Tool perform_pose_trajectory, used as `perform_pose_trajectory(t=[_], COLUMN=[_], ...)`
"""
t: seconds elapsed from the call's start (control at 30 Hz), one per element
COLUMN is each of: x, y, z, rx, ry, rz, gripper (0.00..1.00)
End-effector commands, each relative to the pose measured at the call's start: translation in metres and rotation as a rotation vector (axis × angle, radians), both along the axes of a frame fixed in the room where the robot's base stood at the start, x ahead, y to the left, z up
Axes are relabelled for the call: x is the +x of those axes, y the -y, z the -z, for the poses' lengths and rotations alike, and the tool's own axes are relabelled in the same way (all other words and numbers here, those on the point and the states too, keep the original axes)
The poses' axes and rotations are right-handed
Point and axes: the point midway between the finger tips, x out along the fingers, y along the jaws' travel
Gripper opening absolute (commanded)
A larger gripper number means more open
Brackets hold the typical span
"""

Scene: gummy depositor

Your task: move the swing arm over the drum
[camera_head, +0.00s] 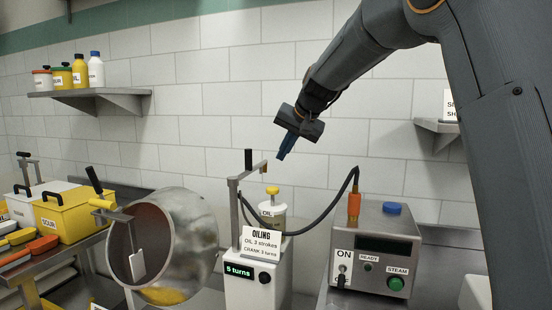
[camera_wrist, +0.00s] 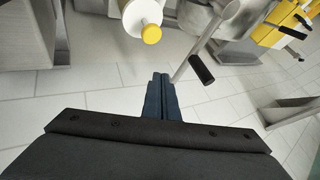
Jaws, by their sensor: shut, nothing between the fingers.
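The swing arm (camera_head: 248,173) is a grey bar on a post at the oiling station, with an upright black handle and a brass-coloured end. It points right, toward the oil bottle side, not over the drum. In the wrist view its black handle (camera_wrist: 202,70) is right of my fingers. The drum (camera_head: 205,235) is a big open metal bowl left of the station, its dark mouth facing left. My gripper (camera_head: 281,156) is shut and empty, pointing down in the air to the right of and above the swing arm. The fingers also show in the wrist view (camera_wrist: 162,80).
A white oil bottle with a yellow knob (camera_head: 272,190) stands behind the OILING sign (camera_head: 262,242). The display (camera_head: 240,271) reads 5 turns. A black hose loops to the steam box (camera_head: 375,240) at right. A black-handled crank with a white paddle (camera_head: 137,265) is at the drum's mouth.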

Motion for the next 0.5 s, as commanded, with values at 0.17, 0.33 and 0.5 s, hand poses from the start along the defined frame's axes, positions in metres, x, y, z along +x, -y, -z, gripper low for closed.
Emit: perform_pose_trajectory(t=[0.17, 0.33, 0.5], x=[0.017, 0.036, 0.051], y=[-0.011, -0.020, -0.034], z=[0.025, 0.052, 0.064], rx=[-0.002, -0.002, -0.002], ry=[-0.005, -0.005, -0.001], rz=[-0.002, -0.001, -0.002], gripper=[0.00, 0.00, 0.00])
